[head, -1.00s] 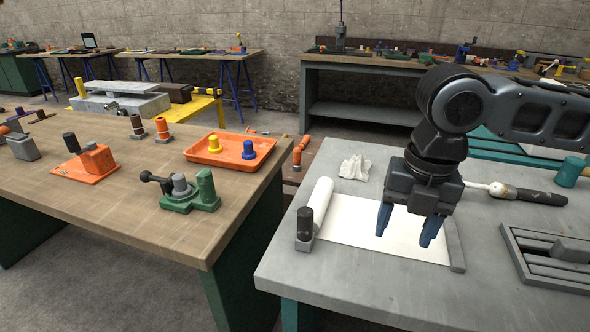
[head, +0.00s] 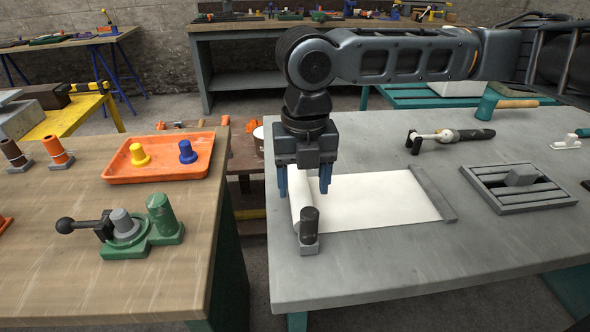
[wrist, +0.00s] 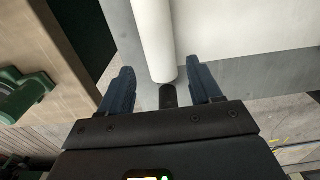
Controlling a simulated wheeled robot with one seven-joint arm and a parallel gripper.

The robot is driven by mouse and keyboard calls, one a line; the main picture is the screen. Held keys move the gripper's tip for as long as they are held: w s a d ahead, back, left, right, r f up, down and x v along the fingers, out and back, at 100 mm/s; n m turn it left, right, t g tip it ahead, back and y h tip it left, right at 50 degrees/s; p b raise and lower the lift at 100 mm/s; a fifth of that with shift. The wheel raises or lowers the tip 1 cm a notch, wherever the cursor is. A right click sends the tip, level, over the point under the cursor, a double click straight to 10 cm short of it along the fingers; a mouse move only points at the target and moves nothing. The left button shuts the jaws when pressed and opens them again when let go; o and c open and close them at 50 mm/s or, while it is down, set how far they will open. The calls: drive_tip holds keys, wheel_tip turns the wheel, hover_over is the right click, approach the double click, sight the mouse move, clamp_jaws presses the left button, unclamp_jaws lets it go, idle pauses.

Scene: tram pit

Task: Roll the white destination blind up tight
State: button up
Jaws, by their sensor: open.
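The white destination blind (head: 385,200) lies flat on the grey bench, with a rolled part along its left edge. The white roll also shows in the wrist view (wrist: 153,38), running away between the two fingers. My gripper (head: 304,189) is open and points down over the roll, with one blue finger on each side of it. I cannot tell whether the fingers touch the roll. In the head view my gripper hides the far end of the roll.
A grey bar (head: 430,190) lies across the blind's right end. A black post on a grey block (head: 309,230) stands by the roll's near end. A slatted grey tray (head: 518,188) lies right. A gap separates the wooden bench (head: 60,210) at left.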

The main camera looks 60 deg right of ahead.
sight(303, 203)
drive_tip(key=shift+f, duration=3)
drive_tip(key=shift+c, duration=0.4)
